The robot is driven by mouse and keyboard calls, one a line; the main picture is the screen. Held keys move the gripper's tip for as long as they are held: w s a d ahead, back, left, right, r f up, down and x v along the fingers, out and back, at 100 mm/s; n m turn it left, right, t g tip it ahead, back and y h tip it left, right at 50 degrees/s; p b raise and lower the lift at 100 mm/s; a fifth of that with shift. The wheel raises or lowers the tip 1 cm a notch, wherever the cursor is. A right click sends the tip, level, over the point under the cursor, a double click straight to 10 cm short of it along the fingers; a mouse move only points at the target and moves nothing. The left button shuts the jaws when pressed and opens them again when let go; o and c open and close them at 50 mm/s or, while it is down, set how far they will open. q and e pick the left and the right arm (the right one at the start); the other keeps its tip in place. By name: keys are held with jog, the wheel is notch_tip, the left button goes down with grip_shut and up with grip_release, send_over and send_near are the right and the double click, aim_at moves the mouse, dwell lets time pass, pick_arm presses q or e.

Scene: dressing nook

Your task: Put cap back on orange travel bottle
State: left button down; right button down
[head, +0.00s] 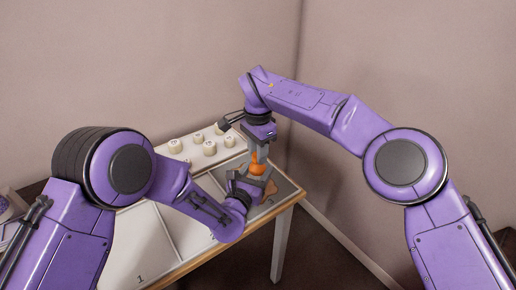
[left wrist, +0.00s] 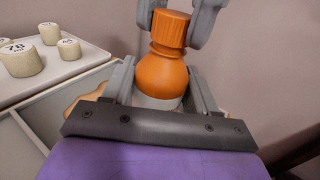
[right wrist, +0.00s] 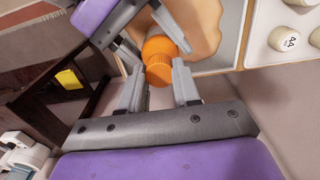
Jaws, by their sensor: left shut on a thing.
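The orange travel bottle (left wrist: 162,78) is upright in my left gripper (left wrist: 160,92), which is shut on its pale lower part. The ribbed orange cap (left wrist: 170,28) is at the bottle's neck, looking slightly tilted; I cannot tell whether it is threaded on. My right gripper (right wrist: 158,76) comes from above with a finger on each side of the cap; whether both fingers press on it is unclear. In the head view the bottle (head: 257,168) shows between my left gripper (head: 251,182) and my right gripper (head: 260,157), over the table's right end.
A white tray (left wrist: 75,68) with several cream numbered pieces (head: 209,147) stands at the back. A tan, wavy-edged piece (head: 271,188) lies under the grippers. The table's near-left panels (head: 145,235) are clear. Walls stand close behind and at the right.

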jog(key=m, duration=0.3)
jog(key=shift+m, duration=0.3)
jog(key=m, duration=1.2)
jog(key=shift+f, duration=0.1)
jog(key=m, duration=0.6)
jog(key=shift+a, duration=0.1)
jog(key=m, duration=1.5)
jog(key=shift+w, duration=0.1)
jog(key=m, duration=0.4)
jog(key=c, duration=0.8)
grip_release()
